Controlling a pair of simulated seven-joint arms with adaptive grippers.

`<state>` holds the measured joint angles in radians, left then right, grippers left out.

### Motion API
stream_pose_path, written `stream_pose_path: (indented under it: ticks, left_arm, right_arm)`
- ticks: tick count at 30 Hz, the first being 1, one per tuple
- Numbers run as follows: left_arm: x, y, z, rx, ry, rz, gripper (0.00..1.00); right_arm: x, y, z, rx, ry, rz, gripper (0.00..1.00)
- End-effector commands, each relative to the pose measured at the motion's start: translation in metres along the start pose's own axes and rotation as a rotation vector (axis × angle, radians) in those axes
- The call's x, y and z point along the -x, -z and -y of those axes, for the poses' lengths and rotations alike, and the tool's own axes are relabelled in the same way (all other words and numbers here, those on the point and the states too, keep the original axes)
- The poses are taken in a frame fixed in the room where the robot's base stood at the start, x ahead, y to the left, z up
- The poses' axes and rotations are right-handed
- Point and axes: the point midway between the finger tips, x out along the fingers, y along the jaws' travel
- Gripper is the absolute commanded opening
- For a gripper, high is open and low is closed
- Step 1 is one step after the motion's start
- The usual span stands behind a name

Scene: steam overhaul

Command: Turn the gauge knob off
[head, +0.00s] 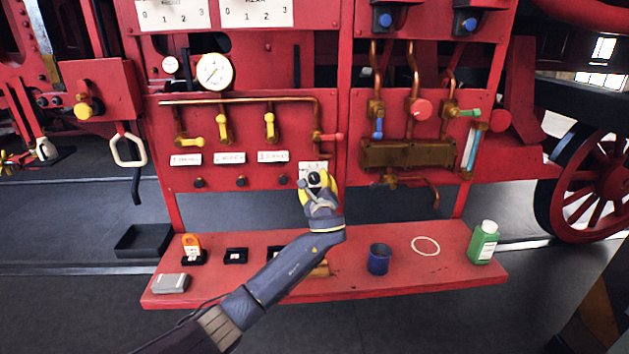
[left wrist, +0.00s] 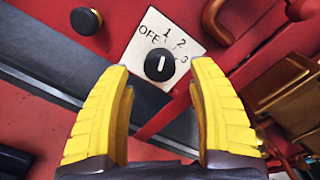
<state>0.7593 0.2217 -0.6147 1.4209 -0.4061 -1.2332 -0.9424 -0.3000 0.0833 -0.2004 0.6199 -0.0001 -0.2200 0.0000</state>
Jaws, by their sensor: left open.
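The gauge knob (left wrist: 159,67) is a round black dial with a white mark, on a white plate (left wrist: 143,52) printed OFF, 1, 2, 3. In the left wrist view its mark runs roughly up and down; which end points is unclear. In the head view the plate (head: 312,166) shows on the red panel, partly covered by my left gripper (head: 317,184). My left gripper's yellow fingers are open, one on each side below the knob in the left wrist view (left wrist: 160,88). I cannot tell whether they touch it. My right gripper is not in view.
A black button (left wrist: 84,20) sits left of the plate. The red shelf (head: 440,268) below holds a blue cup (head: 379,259), a green bottle (head: 483,243) and small dark trays.

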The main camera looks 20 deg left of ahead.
Motion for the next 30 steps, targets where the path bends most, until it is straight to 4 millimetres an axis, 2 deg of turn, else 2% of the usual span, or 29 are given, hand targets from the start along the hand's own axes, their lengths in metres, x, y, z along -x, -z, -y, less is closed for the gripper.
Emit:
stream_pose_path:
  ticks: [3, 9, 24, 30]
  left_arm:
    - [-0.015, -0.001, 0.000, 0.000, -0.001, 0.001, 0.59]
    - [-0.029, 0.000, 0.000, 0.001, 0.000, 0.000, 0.59]
    - [-0.035, 0.000, 0.000, 0.001, 0.000, 0.000, 0.61]
    - [-0.035, 0.000, 0.000, 0.001, -0.001, 0.000, 0.38]
  right_arm:
    - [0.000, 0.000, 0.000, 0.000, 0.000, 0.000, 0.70]
    - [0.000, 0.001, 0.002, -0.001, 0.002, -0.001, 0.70]
    - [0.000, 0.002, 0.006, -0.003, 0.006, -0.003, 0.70]
    - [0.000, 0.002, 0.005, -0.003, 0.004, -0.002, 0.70]
